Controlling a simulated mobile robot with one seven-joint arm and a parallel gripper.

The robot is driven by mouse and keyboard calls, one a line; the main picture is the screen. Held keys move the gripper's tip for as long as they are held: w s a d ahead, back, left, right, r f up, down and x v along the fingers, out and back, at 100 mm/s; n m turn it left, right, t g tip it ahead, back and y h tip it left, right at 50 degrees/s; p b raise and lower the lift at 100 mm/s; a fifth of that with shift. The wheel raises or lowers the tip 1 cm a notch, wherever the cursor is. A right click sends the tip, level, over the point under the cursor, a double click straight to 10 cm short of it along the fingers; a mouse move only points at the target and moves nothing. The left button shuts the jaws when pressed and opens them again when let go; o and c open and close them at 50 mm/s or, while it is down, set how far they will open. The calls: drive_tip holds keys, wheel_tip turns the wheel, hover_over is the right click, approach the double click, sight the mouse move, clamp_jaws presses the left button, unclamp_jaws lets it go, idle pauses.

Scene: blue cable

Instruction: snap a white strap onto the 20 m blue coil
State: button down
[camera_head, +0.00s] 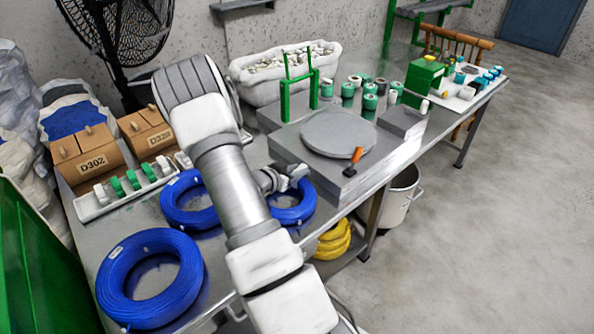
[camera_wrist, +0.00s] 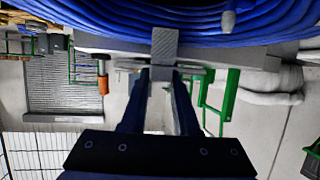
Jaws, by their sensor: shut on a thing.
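Three blue coils lie on the steel table: a large one at front left (camera_head: 150,312), one behind it (camera_head: 172,212), and one to the right (camera_head: 303,213), partly hidden by my arm. I cannot read which is 20 m. My gripper (camera_head: 291,174) is above the right coil. In the wrist view my gripper (camera_wrist: 164,72) is shut on a small pale grey-white piece, apparently a white strap (camera_wrist: 164,46). Its end overlaps the edge of a blue coil (camera_wrist: 110,24) at the top of the view; whether it is around the coil I cannot tell.
A tray (camera_head: 98,211) at left holds white and green straps, with two cardboard boxes (camera_head: 92,160) behind. Yellow coils (camera_head: 334,243) lie below the table.

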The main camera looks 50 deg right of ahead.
drive_tip(key=shift+f+b, duration=0.3)
idle(0.5)
drive_tip(key=shift+c, duration=2.1)
unclamp_jaws()
drive_tip(key=shift+r+p, duration=2.7)
drive_tip(key=shift+r, duration=0.85)
